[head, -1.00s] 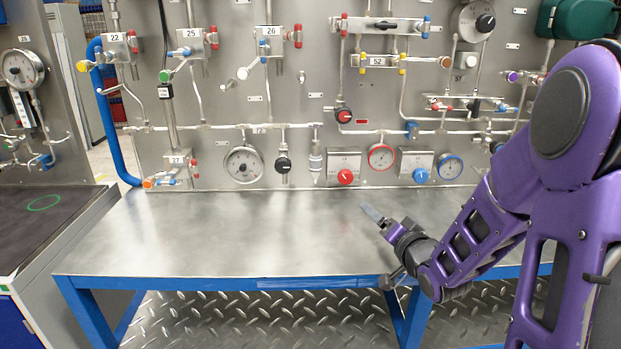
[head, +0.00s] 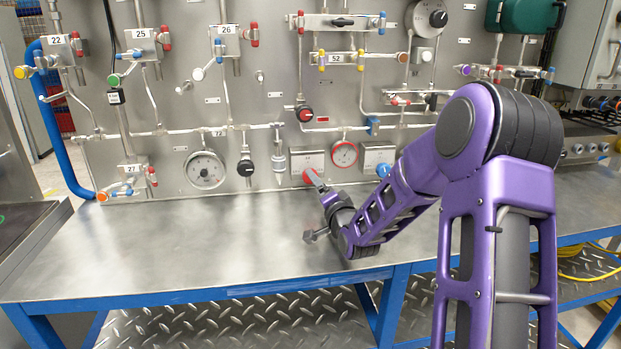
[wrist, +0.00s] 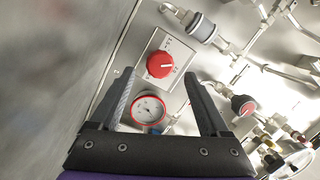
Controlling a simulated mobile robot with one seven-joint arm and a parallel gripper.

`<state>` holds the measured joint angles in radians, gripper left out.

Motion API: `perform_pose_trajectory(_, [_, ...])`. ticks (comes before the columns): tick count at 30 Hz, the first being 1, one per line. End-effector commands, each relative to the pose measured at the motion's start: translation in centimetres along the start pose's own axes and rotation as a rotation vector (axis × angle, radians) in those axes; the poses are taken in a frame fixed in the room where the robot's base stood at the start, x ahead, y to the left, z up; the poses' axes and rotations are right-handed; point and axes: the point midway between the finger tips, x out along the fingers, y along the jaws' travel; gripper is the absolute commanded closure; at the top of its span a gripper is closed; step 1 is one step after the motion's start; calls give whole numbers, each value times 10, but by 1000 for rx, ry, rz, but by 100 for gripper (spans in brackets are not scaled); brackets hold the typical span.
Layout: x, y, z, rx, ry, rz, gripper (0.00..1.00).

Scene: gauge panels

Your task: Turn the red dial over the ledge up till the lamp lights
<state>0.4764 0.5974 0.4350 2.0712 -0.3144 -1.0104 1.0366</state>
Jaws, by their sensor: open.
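The red dial (head: 308,177) sits low on the panel on a pale square plate (head: 307,160), just above the steel ledge (head: 190,245). In the head view my gripper (head: 315,180) overlaps part of it. In the wrist view the dial (wrist: 158,65) is in full sight, with a white mark pointing right in the picture. My gripper's two fingers (wrist: 157,76) are open and empty. They point at the panel, and the dial shows between and beyond their tips. I cannot tell how far the tips are from it. I cannot make out a lit lamp.
The ledge's left part is bare.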

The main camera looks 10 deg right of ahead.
Motion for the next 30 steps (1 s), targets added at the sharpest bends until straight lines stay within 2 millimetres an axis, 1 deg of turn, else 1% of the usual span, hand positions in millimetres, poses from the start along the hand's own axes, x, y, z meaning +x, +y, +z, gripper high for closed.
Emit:
perform_pose_trajectory(1, [11, 0, 0, 0, 0, -1, 20])
perform_pose_trajectory(3, [24, 0, 1, 0, 0, -1, 20])
perform_pose_trajectory(6, [38, 0, 0, 0, 1, -1, 20])
perform_pose_trajectory(9, [48, 0, 0, -1, 0, 0, 20])
perform_pose_trajectory(15, [57, 1, 0, -1, 0, 1, 20])
perform_pose_trajectory(22, [57, 0, 0, -1, 0, 1, 20])
perform_pose_trajectory(23, [57, 0, 0, -1, 0, 1, 24])
perform_pose_trajectory(24, [57, 0, 0, -1, 0, 1, 31])
perform_pose_trajectory(26, [57, 0, 0, -1, 0, 1, 42])
perform_pose_trajectory(30, [57, 0, 0, -1, 0, 1, 67])
